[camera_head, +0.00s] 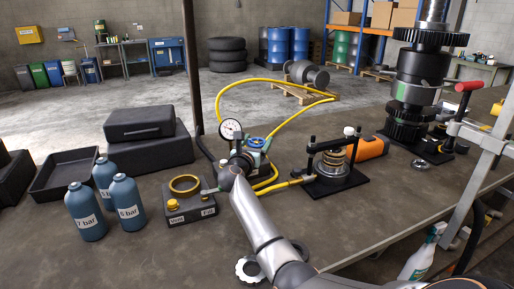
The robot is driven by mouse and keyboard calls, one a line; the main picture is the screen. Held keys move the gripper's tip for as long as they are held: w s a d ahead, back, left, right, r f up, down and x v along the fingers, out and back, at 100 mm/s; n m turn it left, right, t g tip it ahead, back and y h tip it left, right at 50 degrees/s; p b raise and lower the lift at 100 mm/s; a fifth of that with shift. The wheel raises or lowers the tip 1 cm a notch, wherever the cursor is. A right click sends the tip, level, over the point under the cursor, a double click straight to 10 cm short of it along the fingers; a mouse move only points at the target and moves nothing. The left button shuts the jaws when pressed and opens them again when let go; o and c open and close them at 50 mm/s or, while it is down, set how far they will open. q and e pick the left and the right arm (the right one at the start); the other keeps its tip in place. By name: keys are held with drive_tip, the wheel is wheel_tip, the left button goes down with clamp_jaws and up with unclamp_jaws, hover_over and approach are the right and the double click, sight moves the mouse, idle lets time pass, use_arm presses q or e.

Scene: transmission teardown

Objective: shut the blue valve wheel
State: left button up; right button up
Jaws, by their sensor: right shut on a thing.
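The blue valve wheel (256,141) sits on a small valve assembly in the middle of the bench, just right of a round white pressure gauge (230,129). My right arm reaches up to it from the bottom of the picture. My right gripper (249,154) is at the near side of the wheel and is shut on it; the fingers are small and partly hidden by the wrist. My left gripper is out of view.
Yellow hoses (303,99) loop around the valve. A grey block with a brass ring (186,184) and blue bottles (88,213) stand to the left. A clamp press (331,167) stands to the right. Bare bench lies front left.

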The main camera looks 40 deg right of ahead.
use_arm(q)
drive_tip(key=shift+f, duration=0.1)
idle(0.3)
use_arm(e)
drive_tip(key=o, duration=1.2)
